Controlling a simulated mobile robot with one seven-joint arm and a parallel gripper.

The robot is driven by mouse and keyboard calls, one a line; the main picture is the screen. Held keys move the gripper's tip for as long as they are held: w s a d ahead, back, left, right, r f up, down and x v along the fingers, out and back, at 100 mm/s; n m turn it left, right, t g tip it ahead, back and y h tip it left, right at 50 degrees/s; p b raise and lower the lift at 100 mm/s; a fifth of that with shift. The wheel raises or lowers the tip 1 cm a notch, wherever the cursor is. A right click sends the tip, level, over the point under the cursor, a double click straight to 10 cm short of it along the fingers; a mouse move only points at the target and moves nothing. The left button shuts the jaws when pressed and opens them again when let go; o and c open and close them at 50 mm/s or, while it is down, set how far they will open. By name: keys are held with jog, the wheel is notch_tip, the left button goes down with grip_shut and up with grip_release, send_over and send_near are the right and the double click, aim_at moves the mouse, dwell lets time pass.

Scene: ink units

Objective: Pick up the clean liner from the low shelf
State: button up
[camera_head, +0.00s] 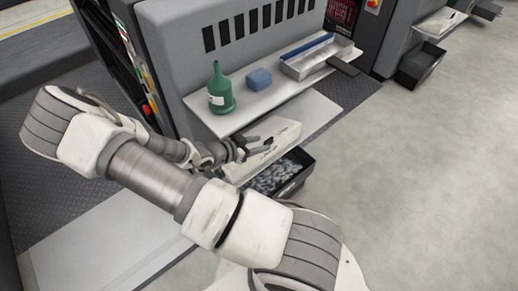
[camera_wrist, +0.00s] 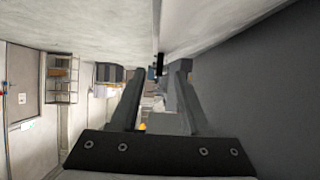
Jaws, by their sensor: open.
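In the wrist view my gripper (camera_wrist: 158,78) is open, with a clear gap between two dark fingers. A pale surface crosses close above the fingers, and a small dark part shows between their tips. I cannot tell whether the fingers touch the liner. Its left end is partly hidden by my gripper and the shelf.
The upper shelf (camera_head: 246,118) holds a green bottle (camera_head: 220,90), a blue block (camera_head: 259,78) and a metal tray (camera_head: 307,62). A black bin (camera_head: 298,178) with crumpled grey material stands below the liner. The floor on the right (camera_head: 420,180) is clear.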

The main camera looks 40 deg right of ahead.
aim_at(265, 142)
jog(key=b+x, duration=0.1)
jog(key=x, duration=0.2)
jog(key=shift+d+f, duration=0.1)
jog(key=shift+d, duration=0.05)
jog(key=shift+c, duration=0.2)
grip_shut()
dwell(1.1)
